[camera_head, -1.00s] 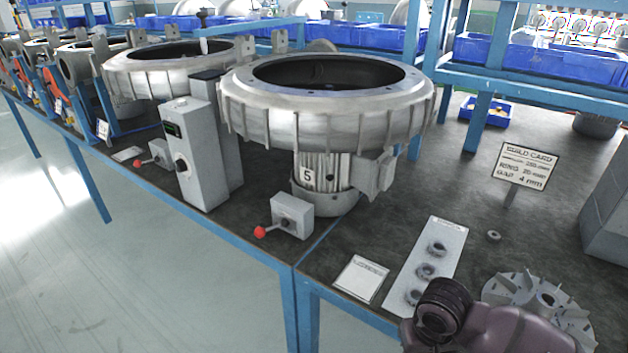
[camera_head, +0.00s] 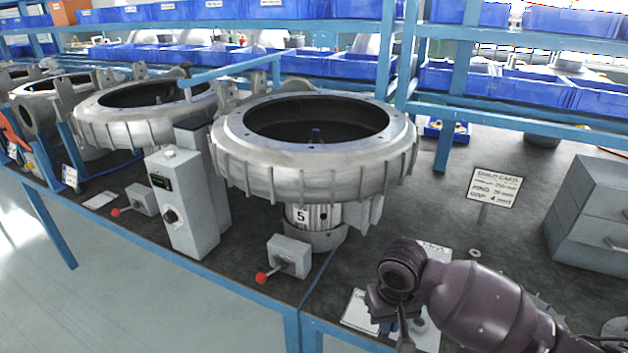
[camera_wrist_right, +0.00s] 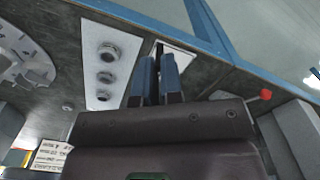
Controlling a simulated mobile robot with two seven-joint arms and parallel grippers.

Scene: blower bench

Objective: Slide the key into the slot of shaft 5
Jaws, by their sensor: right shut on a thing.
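The blower housing marked 5 (camera_head: 300,180) stands upright on the bench, its round top open. My left gripper is out of view.
A control box (camera_head: 180,210) and a red-knobbed lever box (camera_head: 288,256) stand by the housing. A white plate with three round fittings (camera_wrist_right: 107,78) lies below my right gripper. A build card (camera_head: 495,187) and grey drawers (camera_head: 590,215) are at right. A blue shelf rail crosses behind.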

